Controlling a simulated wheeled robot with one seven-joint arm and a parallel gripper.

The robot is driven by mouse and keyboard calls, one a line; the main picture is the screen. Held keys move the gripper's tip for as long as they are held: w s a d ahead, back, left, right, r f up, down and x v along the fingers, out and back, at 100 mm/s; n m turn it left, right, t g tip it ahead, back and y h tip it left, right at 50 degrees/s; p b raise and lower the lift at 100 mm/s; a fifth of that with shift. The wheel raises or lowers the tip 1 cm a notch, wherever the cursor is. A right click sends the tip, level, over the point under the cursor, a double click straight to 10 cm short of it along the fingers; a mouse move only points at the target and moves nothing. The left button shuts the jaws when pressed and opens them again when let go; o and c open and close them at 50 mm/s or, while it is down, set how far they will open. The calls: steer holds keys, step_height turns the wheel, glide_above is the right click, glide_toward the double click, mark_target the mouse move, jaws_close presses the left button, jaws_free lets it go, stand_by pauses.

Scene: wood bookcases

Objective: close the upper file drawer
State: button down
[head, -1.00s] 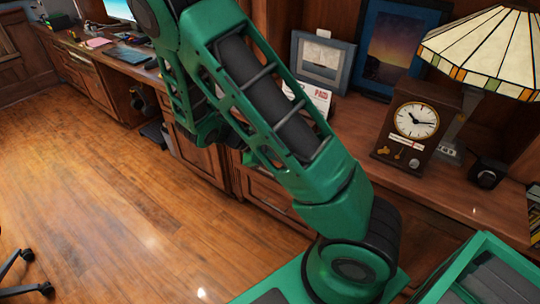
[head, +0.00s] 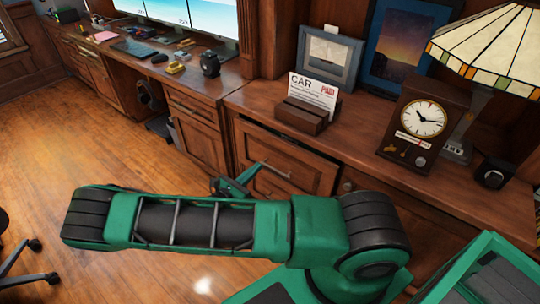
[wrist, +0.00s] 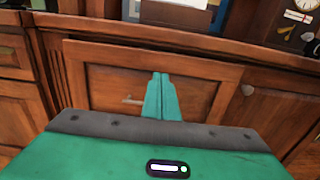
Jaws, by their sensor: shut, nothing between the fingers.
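The upper file drawer (head: 307,178) is a framed wood front under the desk top, with a metal bar handle (head: 275,169). A dark gap shows along its top edge, so it stands slightly out. In the wrist view, the drawer front (wrist: 205,92) fills the middle, and the handle shows left of the fingers. My gripper (head: 260,167) is shut and empty, in front of the drawer near the handle. Its two green fingers lie together in the wrist view (wrist: 160,76), pointing at the drawer front. I cannot tell whether the fingertips touch it.
The desk top above holds a card holder (head: 301,117), a clock (head: 421,122), a stained-glass lamp (head: 497,55) and frames. A cabinet (head: 196,135) stands left of the drawer. An office chair (head: 28,262) is at the lower left. The wood floor (head: 110,160) between is clear.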

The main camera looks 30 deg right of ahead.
mark_target(282, 145)
steer(key=x, duration=1.4)
steer(key=shift+a, duration=0.1)
